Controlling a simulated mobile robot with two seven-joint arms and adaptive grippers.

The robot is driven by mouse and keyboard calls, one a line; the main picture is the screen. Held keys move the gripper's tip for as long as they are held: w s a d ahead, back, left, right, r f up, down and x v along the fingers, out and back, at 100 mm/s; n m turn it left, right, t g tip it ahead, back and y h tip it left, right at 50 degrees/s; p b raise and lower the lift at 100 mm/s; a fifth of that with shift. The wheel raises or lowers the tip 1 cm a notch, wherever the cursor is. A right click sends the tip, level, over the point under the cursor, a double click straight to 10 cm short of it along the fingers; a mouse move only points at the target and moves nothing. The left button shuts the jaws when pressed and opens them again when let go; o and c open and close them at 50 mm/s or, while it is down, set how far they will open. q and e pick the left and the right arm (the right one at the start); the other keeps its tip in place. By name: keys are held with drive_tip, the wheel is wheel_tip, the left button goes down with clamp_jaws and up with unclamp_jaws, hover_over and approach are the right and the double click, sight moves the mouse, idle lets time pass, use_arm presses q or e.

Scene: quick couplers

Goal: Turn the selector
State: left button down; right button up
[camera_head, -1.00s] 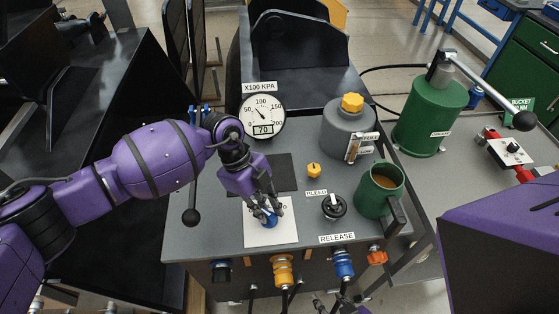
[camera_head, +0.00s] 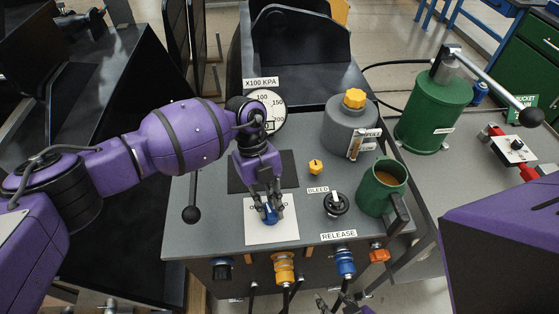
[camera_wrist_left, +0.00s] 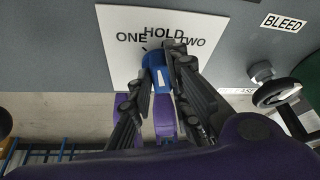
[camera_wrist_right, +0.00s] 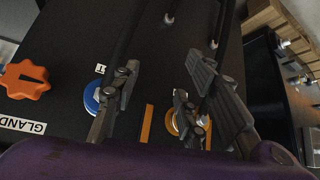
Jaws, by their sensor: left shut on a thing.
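The selector is a blue knob (camera_head: 269,215) on a white plate (camera_head: 285,232) on the grey bench top. In the left wrist view the plate (camera_wrist_left: 112,62) reads ONE, HOLD and TWO, and the blue knob (camera_wrist_left: 157,70) shows a pale mark on its side. My left gripper (camera_head: 270,208) reaches down from above and is shut on the knob, one finger on each side. The fingers hide part of the knob, so I cannot tell which word it points to. My right gripper (camera_wrist_right: 160,85) is open and empty by the bench's front panel, its fingers apart.
A black bleed valve (camera_head: 337,204), a yellow knob (camera_head: 315,167) and a green mug (camera_head: 380,190) stand right of the plate. Behind are the pressure gauge (camera_head: 273,101), partly hidden by my left arm, and a grey tank (camera_head: 347,130). Couplers and an orange knob (camera_head: 379,255) line the front.

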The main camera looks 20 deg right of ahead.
use_arm(q)
drive_tip(key=m, duration=0.2)
drive_tip(key=m+y, duration=0.1)
drive_tip(key=m+y+b, duration=0.1)
drive_tip(key=m, duration=0.1)
drive_tip(key=shift+d+m+t, duration=0.3)
drive_tip(key=shift+d, duration=0.1)
drive_tip(key=m+y+b, duration=0.1)
drive_tip(key=m, duration=0.2)
drive_tip(key=shift+s+d+t, duration=0.15)
drive_tip(key=shift+t, duration=0.25)
drive_tip(key=shift+s+m+t+y, duration=0.1)
drive_tip(key=shift+m+t+y, duration=0.3)
drive_tip(key=shift+m, duration=1.3)
use_arm(e)
drive_tip(key=shift+f, duration=1.15)
use_arm(q)
drive_tip(key=shift+d, duration=0.1)
drive_tip(key=c, duration=1.7)
unclamp_jaws()
drive_tip(key=shift+o, duration=0.2)
drive_tip(key=shift+r, duration=0.15)
drive_tip(key=v, duration=1.1)
drive_tip(key=shift+d+r, duration=0.25)
drive_tip(key=shift+r, duration=0.1)
use_arm(e)
drive_tip(key=shift+w+a+r, duration=0.1)
drive_tip(key=shift+w, duration=0.55)
